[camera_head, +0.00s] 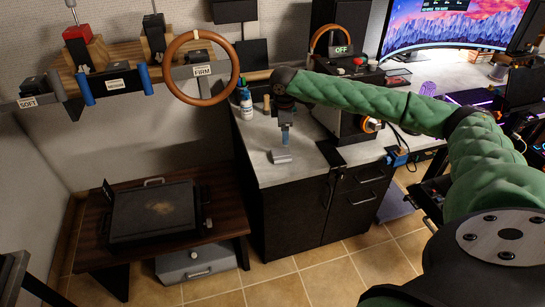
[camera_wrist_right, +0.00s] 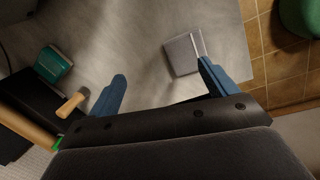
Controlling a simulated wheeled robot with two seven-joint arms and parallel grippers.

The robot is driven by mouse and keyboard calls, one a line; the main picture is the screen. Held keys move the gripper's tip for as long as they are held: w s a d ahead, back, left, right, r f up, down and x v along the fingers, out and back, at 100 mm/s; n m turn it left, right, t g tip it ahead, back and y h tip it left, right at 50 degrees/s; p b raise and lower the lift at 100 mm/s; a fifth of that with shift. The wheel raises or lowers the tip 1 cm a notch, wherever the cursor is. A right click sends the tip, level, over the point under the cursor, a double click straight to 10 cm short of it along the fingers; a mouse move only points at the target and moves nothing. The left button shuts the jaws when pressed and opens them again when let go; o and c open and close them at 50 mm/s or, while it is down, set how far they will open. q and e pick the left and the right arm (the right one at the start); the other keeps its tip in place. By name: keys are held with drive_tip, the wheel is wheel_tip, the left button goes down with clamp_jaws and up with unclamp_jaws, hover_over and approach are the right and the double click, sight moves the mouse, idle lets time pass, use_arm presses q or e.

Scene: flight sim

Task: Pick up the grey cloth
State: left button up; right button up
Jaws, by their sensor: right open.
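The grey cloth (camera_head: 281,156) is a small, folded, light grey square lying on the grey countertop near its front left edge. It also shows in the right wrist view (camera_wrist_right: 181,54), ahead of the fingers and closer to the right-hand one. My right gripper (camera_head: 285,139) points down above the counter, just behind the cloth in the head view. In the wrist view its blue fingers (camera_wrist_right: 162,78) are spread with nothing between them. The right-hand fingertip is close beside the cloth's edge; I cannot tell whether they touch. My left gripper is out of view.
A bottle (camera_head: 246,105) and a wooden-handled tool (camera_head: 267,103) stand behind the gripper. A black machine (camera_head: 343,117) stands to its right on the counter. A steering wheel (camera_head: 201,99) hangs on the rack at left. A low wooden table (camera_head: 223,222) holds a black griddle-like box (camera_head: 153,212).

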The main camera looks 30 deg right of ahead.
sight(283, 152)
drive_tip(key=shift+s+a+f+n+g+y, duration=0.15)
drive_tip(key=shift+s+a+n+g+y, duration=0.15)
drive_tip(key=shift+a, duration=0.2)
drive_tip(key=shift+s+a+f+n+g+y, duration=0.1)
drive_tip(key=shift+s+a+n+g+y, duration=0.15)
drive_tip(key=shift+a+n, duration=0.2)
drive_tip(key=shift+s+a+n, duration=0.1)
drive_tip(key=shift+a+n, duration=0.05)
drive_tip(key=shift+n, duration=0.1)
drive_tip(key=shift+s+d+f+n, duration=0.1)
drive_tip(key=shift+d+n, duration=0.1)
drive_tip(key=shift+n, duration=0.1)
drive_tip(key=shift+a+f, duration=0.2)
drive_tip(key=shift+f, duration=0.85)
drive_tip(key=f, duration=0.1)
drive_tip(key=f+p, duration=0.1)
drive_tip(key=f, duration=0.2)
drive_tip(key=shift+s+d+f+p, duration=0.15)
drive_tip(key=shift+s+f+p, duration=0.1)
drive_tip(key=shift+f+p, duration=0.1)
drive_tip(key=shift+f, duration=0.4)
drive_tip(key=c, duration=1.1)
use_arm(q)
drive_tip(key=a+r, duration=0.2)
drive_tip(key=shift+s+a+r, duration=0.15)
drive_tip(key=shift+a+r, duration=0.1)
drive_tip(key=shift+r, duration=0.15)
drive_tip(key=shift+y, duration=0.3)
use_arm(e)
drive_tip(key=shift+r, duration=0.15)
